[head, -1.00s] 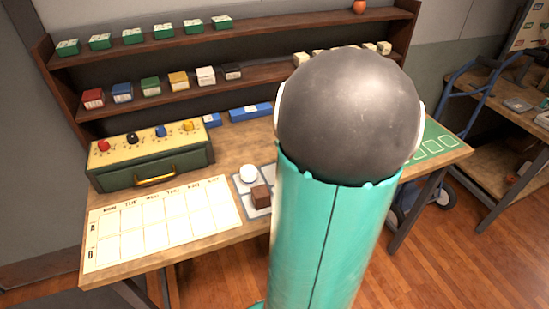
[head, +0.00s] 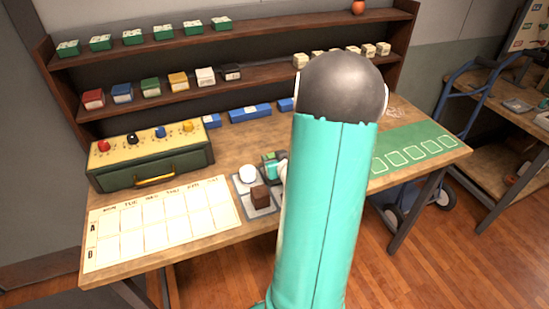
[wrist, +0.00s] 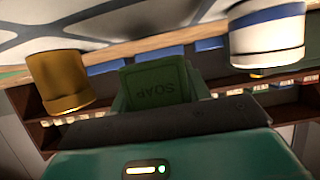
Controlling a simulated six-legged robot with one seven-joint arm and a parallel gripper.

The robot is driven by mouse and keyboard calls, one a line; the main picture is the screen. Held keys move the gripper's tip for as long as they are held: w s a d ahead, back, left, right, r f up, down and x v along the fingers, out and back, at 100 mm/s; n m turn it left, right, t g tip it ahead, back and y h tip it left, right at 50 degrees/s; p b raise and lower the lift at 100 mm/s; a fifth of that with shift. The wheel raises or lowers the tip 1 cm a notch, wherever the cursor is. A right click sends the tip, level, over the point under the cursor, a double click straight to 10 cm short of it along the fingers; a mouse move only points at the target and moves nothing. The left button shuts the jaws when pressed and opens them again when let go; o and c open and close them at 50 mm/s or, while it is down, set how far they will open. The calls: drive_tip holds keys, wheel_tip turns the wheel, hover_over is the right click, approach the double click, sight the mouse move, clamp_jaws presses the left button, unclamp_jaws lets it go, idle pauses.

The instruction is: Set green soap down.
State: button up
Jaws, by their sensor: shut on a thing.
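The green soap (wrist: 158,82), a block marked SOAP, shows in the middle of the wrist view, straight ahead of my gripper's green and dark body. My gripper (head: 276,167) is shut on it. My arm hides part of the table, and I cannot tell whether the soap touches a surface.
A green mat with outlined cells (head: 412,150) lies at the table's right. A calendar sheet (head: 160,222) and a green box with coloured knobs (head: 150,160) fill the left. Shelves of small boxes (head: 150,87) stand behind. The wrist view has a brown piece (wrist: 60,80) and a blue-banded white piece (wrist: 266,35) beside the soap.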

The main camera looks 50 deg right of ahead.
drive_tip(key=shift+f, duration=0.15)
drive_tip(key=shift+f, duration=0.35)
drive_tip(key=shift+s+a+f, duration=0.1)
